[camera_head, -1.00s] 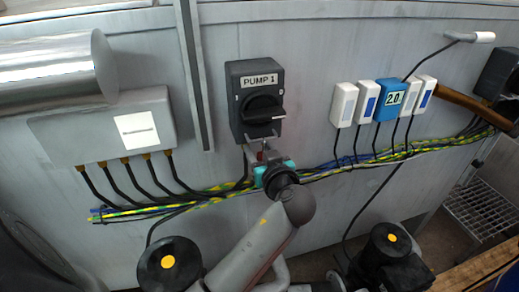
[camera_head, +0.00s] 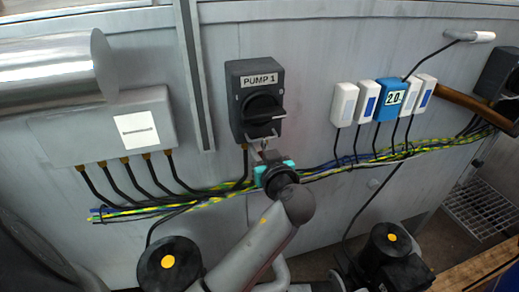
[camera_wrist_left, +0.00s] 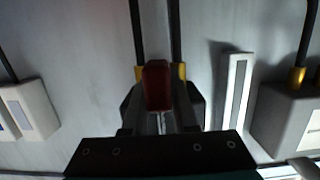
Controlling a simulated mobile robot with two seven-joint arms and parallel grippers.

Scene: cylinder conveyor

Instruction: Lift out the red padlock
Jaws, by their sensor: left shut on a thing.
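The red padlock (camera_wrist_left: 157,85) shows in the left wrist view as a dark red body between the fingers of my left gripper (camera_wrist_left: 160,108). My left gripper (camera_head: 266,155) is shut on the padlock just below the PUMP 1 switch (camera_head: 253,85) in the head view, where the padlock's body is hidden. The switch has a black rotary knob (camera_head: 263,108) with metal at its lower edge. I cannot tell whether the shackle still passes through it. My right gripper is not in view.
A cable bundle (camera_head: 330,170) runs along the wall behind my left gripper. A grey box (camera_head: 90,135) with several cables is at left. Several small white units and a blue display (camera_head: 391,97) hang at right, beside a wooden-handled hammer (camera_head: 460,101).

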